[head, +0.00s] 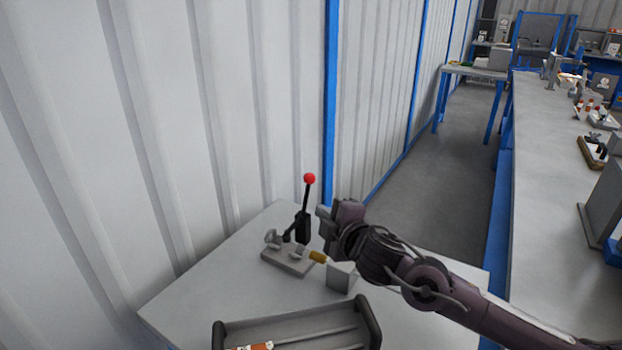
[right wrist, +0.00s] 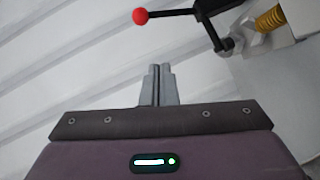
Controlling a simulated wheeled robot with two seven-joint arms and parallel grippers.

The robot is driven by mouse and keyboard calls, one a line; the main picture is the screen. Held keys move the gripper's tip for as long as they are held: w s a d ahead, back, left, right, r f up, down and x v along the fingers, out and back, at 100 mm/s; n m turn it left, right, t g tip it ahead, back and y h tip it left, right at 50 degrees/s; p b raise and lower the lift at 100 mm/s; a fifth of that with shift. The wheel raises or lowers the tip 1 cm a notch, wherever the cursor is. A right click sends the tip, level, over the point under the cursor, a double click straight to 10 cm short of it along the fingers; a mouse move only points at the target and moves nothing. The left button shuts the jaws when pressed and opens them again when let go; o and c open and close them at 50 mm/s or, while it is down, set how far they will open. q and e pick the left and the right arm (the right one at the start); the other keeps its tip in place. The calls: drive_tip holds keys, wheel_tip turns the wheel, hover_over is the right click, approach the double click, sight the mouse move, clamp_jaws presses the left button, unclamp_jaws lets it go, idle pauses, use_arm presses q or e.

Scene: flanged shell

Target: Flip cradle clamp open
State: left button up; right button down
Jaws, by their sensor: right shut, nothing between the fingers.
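The cradle clamp (head: 303,225) stands on a small grey base (head: 286,263) on the light table. Its black lever points up and ends in a red ball (head: 309,178). In the right wrist view the black lever (right wrist: 172,13) and the red ball (right wrist: 140,16) show along the top, beyond my fingertips. My right gripper (head: 322,212) is beside the lever, to its right in the head view. Its fingers (right wrist: 158,68) are together and empty, apart from the lever in the right wrist view. My left gripper is not in view.
A yellow-brass part (head: 318,257) and a grey block (head: 341,276) are right of the clamp. A dark tray (head: 297,323) lies at the table's front. A corrugated wall (head: 200,120) stands close behind the clamp. A long bench (head: 545,200) is at the right.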

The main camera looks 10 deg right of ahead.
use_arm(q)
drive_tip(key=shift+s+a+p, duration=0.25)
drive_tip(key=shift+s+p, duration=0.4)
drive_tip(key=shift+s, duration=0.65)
use_arm(e)
drive_tip(key=d+x, duration=0.2)
drive_tip(key=x, duration=1)
drive_tip(key=shift+w+d+f, duration=0.25)
drive_tip(key=shift+w+f, duration=0.05)
drive_tip(key=shift+w, duration=0.2)
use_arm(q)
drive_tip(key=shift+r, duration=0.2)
use_arm(e)
drive_tip(key=shift+r, duration=0.1)
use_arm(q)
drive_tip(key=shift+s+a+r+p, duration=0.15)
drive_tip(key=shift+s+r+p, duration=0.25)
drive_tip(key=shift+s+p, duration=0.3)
use_arm(e)
drive_tip(key=shift+w+d+m, duration=0.2)
drive_tip(key=shift+d+m, duration=0.1)
